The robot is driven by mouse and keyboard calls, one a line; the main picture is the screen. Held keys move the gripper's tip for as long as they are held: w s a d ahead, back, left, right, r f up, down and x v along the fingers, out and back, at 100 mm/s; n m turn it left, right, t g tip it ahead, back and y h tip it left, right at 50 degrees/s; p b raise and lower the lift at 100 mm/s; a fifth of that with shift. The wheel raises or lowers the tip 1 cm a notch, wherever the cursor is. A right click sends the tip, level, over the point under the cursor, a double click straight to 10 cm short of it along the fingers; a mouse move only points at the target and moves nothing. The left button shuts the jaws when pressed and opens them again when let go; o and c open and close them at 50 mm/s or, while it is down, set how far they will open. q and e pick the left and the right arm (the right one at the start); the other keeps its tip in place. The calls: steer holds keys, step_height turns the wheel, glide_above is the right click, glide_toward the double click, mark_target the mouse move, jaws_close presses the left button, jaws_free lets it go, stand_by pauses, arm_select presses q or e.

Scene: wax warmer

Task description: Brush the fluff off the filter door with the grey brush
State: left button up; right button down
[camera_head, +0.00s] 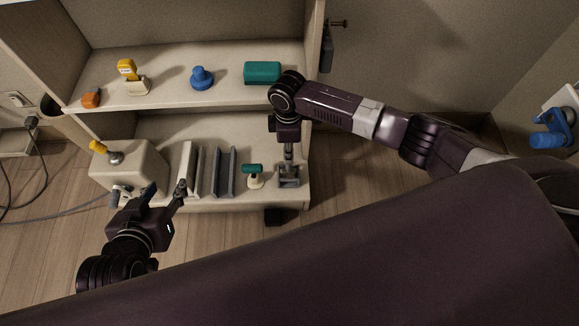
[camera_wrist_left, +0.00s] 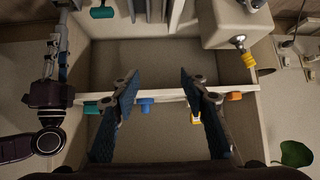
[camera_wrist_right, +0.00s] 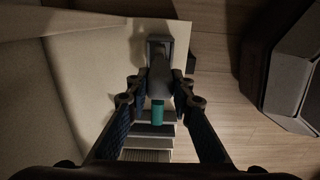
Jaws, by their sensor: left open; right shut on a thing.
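My right gripper (camera_head: 288,150) is shut on a grey handle at the right end of the lower shelf; it also shows in the right wrist view (camera_wrist_right: 158,84). The grey brush (camera_wrist_right: 159,74) appears to be this held piece, its lower end at a grey holder (camera_head: 289,180). I cannot tell whether it is inside or above the holder. My left gripper (camera_head: 166,190) is open and empty in front of the shelf, by the beige box (camera_head: 140,167) with a yellow-knobbed lever (camera_head: 99,147). I cannot make out the filter door or any fluff.
Pale and grey upright panels (camera_head: 224,172) and a teal-topped tool (camera_head: 253,170) stand on the lower shelf. The upper shelf holds a teal block (camera_head: 262,72), a blue knob-like piece (camera_head: 202,78), a yellow device (camera_head: 129,74) and an orange block (camera_head: 91,98). Cables lie at left.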

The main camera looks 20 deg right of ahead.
steer(key=shift+r+p, duration=0.35)
steer(key=shift+p, duration=0.05)
steer(key=shift+r+p, duration=0.35)
steer(key=shift+p, duration=0.05)
arm_select(q)
steer(key=s+a+f+g+p, duration=0.1)
steer(key=s+a+f+g, duration=0.1)
steer(key=s, duration=0.4)
steer(key=s+a+f+g+y+p, duration=0.1)
steer(key=s+a+f+g+p, duration=0.1)
steer(key=s+g, duration=0.2)
steer(key=shift+s+y, duration=0.3)
steer(key=shift+s, duration=1.1)
arm_select(e)
steer(key=shift+r, duration=1.25)
arm_select(q)
steer(key=shift+f, duration=0.2)
